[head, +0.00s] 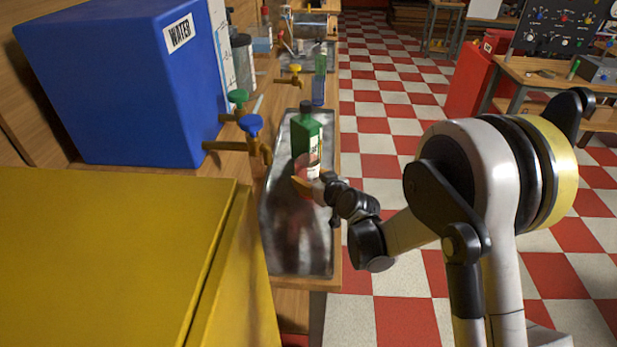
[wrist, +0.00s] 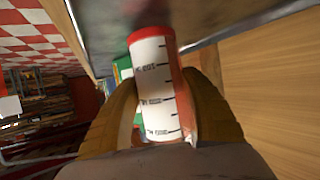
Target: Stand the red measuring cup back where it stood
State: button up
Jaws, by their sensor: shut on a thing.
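The red measuring cup (wrist: 155,85) has a red rim and a white scale panel with dark marks. In the wrist view it sits between the two yellow fingers of my gripper (wrist: 160,115), which are shut on it from both sides. In the head view my gripper (head: 308,186) is over the metal tray (head: 297,255), and the cup (head: 307,165) shows only in part in front of the green bottle. I cannot tell whether the cup touches the tray.
The green bottle (head: 306,135) stands on the tray just behind the cup. Blue and green taps (head: 250,125) reach toward the tray from the left, below the blue water tank (head: 120,85). A yellow box (head: 110,260) fills the near left. The tray's near half is bare.

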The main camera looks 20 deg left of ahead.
jog(key=shift+f, duration=0.3)
jog(key=o, duration=1.4)
jog(key=shift+o, duration=0.2)
jog(key=s+d+r+m+h, duration=0.1)
jog(key=s+d+r, duration=0.35)
jog(key=d, duration=0.35)
jog(key=s+d+r+m+h, duration=0.1)
jog(key=s+d+r+h, duration=0.1)
jog(key=s+d+r, duration=0.45)
jog(key=s+d+r+m+h, duration=0.1)
jog(key=s+d+r+m, duration=0.15)
jog(key=d, duration=0.65)
jog(key=s+d+m+g+h, duration=0.2)
jog(key=s+d+m+h, duration=0.2)
jog(key=s+d, duration=1.3)
jog(key=shift+d+h, duration=0.15)
jog(key=shift+h, duration=0.65)
